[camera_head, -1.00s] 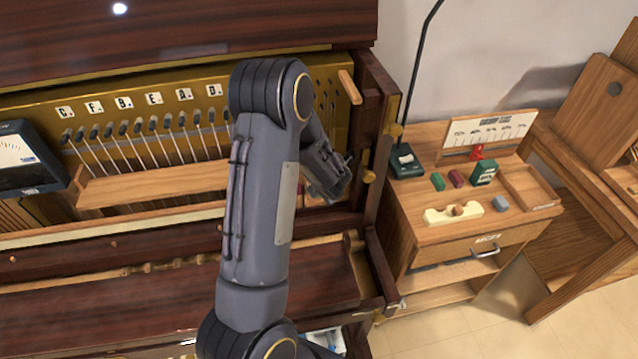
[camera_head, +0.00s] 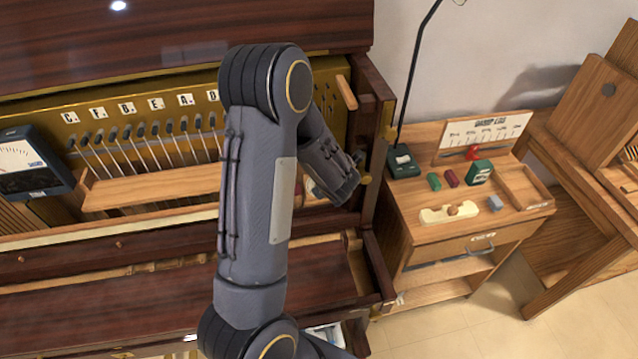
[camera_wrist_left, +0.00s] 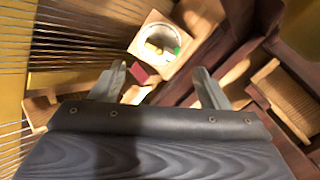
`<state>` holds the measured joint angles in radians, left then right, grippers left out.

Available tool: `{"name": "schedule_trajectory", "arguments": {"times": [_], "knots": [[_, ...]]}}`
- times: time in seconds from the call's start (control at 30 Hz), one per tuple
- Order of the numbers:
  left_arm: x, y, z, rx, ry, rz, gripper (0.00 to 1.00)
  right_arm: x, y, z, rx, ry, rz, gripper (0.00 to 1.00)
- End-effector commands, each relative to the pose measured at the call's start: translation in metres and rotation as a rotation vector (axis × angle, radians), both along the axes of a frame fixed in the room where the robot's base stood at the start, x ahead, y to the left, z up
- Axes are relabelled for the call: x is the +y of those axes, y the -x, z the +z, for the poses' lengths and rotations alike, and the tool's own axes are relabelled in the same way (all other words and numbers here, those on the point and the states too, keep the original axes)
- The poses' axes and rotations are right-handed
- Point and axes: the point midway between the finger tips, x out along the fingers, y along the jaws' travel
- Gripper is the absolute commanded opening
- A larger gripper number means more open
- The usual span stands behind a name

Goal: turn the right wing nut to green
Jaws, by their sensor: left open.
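A round white dial (camera_wrist_left: 168,36) in a pale wooden block shows in the left wrist view, at the top centre. A yellow wing nut (camera_wrist_left: 154,47) sits on it, and a green mark (camera_wrist_left: 177,50) is at the dial's right edge. My left gripper (camera_wrist_left: 157,83) is open and empty, its two fingers pointing toward the block and apart from it. In the head view my left arm reaches into the right end of the piano, with the left gripper (camera_head: 346,188) beside the side post. The arm hides most of that area. My right gripper is not in view.
The piano's wooden rail (camera_head: 150,186) and strings lie left of the arm. Brass knobs (camera_head: 364,179) are on the side post close to the gripper. A dark red block (camera_wrist_left: 145,74) lies between the fingers' lines. A side cabinet (camera_head: 440,228) stands at right.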

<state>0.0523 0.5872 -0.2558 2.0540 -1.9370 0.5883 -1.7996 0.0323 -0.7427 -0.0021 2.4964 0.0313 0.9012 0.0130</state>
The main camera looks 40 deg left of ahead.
Motion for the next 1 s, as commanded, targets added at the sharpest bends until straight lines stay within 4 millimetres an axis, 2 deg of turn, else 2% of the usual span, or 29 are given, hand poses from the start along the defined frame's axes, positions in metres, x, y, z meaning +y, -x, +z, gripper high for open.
{"name": "schedule_trajectory", "arguments": {"times": [0.5, 1.0], "knots": [[-0.015, 0.013, 0.025, 0.001, 0.0, 0.002, 0.69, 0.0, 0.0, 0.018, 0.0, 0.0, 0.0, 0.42], [-0.017, 0.015, 0.026, 0.002, 0.0, 0.002, 0.69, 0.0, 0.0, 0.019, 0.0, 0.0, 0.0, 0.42]]}}
